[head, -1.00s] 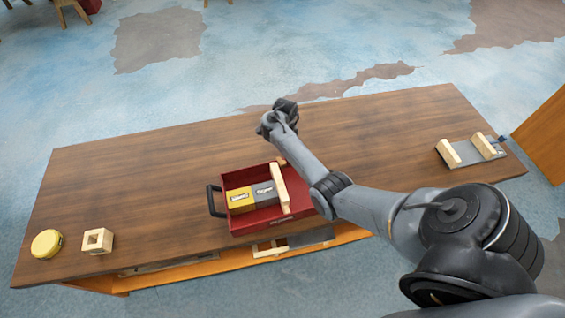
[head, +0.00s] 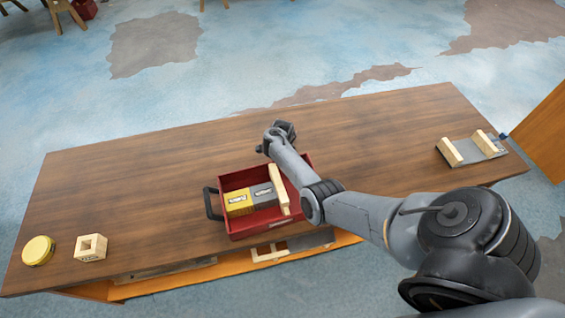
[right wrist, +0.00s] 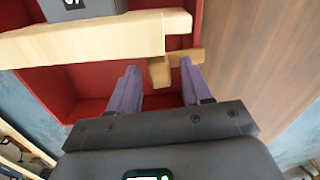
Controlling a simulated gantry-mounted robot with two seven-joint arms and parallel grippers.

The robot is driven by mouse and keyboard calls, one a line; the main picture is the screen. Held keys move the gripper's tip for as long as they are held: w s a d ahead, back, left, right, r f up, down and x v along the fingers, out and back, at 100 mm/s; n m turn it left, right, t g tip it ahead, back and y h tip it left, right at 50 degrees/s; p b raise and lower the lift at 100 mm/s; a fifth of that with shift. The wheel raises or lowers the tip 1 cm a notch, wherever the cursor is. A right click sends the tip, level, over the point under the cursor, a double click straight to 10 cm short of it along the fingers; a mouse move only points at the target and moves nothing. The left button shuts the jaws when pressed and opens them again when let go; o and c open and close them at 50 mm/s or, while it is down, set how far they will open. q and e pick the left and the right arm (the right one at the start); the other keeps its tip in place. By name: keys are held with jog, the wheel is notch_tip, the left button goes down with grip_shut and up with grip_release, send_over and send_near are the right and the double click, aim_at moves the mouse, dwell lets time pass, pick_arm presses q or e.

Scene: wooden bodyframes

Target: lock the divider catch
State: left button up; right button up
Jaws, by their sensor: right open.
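A red tray (head: 262,222) with a dark handle on its left side sits near the front edge of the table. A pale wooden divider (head: 278,190) stands across it and also spans the right wrist view (right wrist: 90,40). A small wooden catch (right wrist: 160,71) sits at the divider's end, by the tray's wall. My right gripper (right wrist: 158,80) is open, with its purple fingers on either side of the catch's stem. I cannot tell whether a finger touches it. In the head view my right arm covers the tray's right part and hides the catch. My left gripper is not in view.
A yellow box (head: 238,202) and a grey box (head: 263,194) stand in the tray left of the divider. A round yellow tin (head: 38,250) and a hollow wooden block (head: 91,247) are at far left. A grey plate with wooden blocks (head: 472,150) lies at far right.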

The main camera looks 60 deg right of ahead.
jog(key=shift+c, duration=0.5)
grip_shut()
jog(key=shift+w+a+m, duration=0.15)
jog(key=shift+a+m, duration=0.05)
jog(key=shift+m, duration=0.6)
jog(key=shift+o, duration=0.5)
grip_release()
jog(key=shift+r, duration=0.1)
